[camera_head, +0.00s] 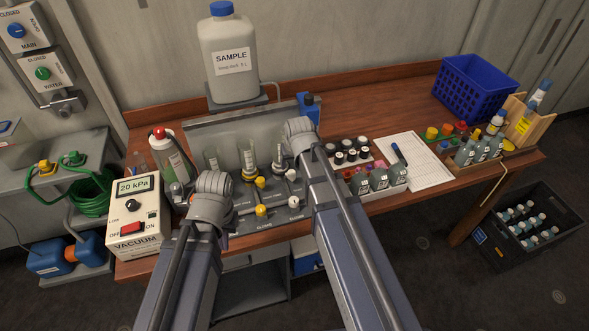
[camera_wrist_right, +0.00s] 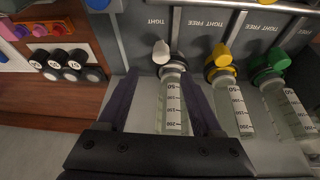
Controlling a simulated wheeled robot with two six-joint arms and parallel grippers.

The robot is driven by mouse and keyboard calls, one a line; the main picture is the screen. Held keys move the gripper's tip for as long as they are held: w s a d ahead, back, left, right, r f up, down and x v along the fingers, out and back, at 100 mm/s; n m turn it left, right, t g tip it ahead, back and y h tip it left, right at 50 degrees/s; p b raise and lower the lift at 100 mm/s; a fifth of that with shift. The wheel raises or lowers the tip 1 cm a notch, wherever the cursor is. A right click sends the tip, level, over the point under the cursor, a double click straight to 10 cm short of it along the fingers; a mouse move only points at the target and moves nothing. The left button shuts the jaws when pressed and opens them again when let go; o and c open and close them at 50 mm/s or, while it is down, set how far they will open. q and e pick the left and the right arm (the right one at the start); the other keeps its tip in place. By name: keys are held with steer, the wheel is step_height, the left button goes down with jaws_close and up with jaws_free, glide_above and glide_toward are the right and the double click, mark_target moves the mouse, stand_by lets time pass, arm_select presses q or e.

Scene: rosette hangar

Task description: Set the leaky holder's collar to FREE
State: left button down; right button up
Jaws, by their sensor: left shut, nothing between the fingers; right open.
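A row of three clear graduated holders stands at the panel, with a white collar (camera_wrist_right: 162,52), a yellow collar (camera_wrist_right: 220,58) and a green collar (camera_wrist_right: 277,60) in the right wrist view. The panel (camera_wrist_right: 190,23) carries TIGHT and FREE marks, upside down there. The white tab lies nearest a TIGHT mark. I cannot tell which holder leaks. My right gripper (camera_wrist_right: 160,76) is open, its fingers on either side of the white-collared holder (camera_wrist_right: 174,100); contact is unclear. My left gripper (camera_head: 205,205) is shut and empty beside the vacuum box, its fingertips mostly hidden by the wrist.
The vacuum box (camera_head: 138,215) reads 20 kPa at the left. A SAMPLE jug (camera_head: 229,60) stands behind the panel. Yellow and white valve handles (camera_head: 261,211) sit in front of the holders. Capped vials (camera_head: 350,155), a paper sheet (camera_head: 425,170) and a blue basket (camera_head: 475,88) are to the right.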

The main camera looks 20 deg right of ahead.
mark_target(292, 173)
steer(key=b+x, duration=0.7)
steer(key=x, duration=0.1)
steer(key=shift+s, duration=0.1)
steer(key=shift+r, duration=0.1)
jaws_close()
stand_by(0.5)
stand_by(0.9)
